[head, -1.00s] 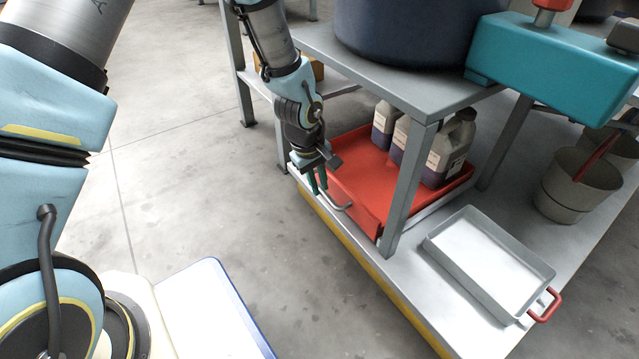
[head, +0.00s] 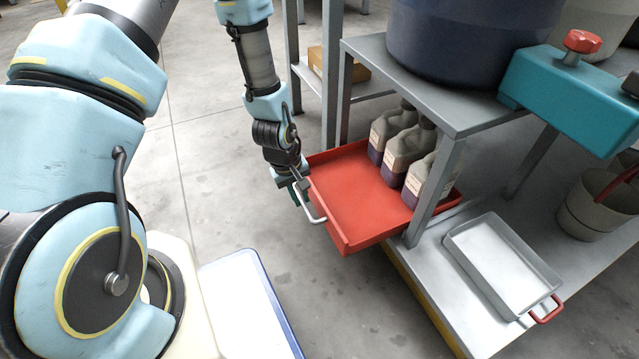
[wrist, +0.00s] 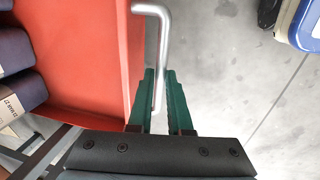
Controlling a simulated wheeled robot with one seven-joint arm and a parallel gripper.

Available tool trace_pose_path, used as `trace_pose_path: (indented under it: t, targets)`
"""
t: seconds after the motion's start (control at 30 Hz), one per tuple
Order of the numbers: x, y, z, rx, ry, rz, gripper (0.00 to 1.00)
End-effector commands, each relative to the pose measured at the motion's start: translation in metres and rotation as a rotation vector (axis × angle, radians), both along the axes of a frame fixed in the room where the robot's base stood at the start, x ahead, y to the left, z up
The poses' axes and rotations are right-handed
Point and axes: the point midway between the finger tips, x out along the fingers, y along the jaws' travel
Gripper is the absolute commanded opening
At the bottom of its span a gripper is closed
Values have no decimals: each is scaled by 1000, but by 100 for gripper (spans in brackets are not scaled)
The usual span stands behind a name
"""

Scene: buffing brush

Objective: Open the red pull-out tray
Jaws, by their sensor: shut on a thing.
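The red pull-out tray (head: 362,198) juts out from under the grey bench, well past the edge of the lower shelf. Several jugs (head: 408,158) with purple contents stand in its inner part. A metal bar handle (head: 312,206) is fixed to its outer face. My gripper (head: 297,190) is at this handle, shut on it. In the wrist view the green fingers (wrist: 159,95) lie on both sides of the handle bar (wrist: 163,50), and the red tray floor (wrist: 85,60) shows at left.
A grey bench top (head: 440,95) with a large dark drum (head: 450,40) stands above the tray. A bench leg (head: 437,190) stands close beside the tray. A shallow metal tray (head: 500,265) with a red handle lies on the lower shelf at right. The floor (head: 240,215) in front is clear.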

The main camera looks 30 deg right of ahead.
Motion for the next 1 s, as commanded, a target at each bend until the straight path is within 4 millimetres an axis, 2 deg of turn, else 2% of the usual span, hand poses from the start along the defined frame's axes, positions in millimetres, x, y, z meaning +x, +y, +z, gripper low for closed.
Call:
trace_pose_path:
  t: [0.1, 0.4, 0.7, 1.0]
  targets:
    - [1, 24, 3, 4, 4, 5, 0]
    - [3, 65, 2, 2, 2, 3, 0]
    - [4, 84, 0, 2, 3, 0, 0]
    - [4, 86, 0, 1, 2, 0, 0]
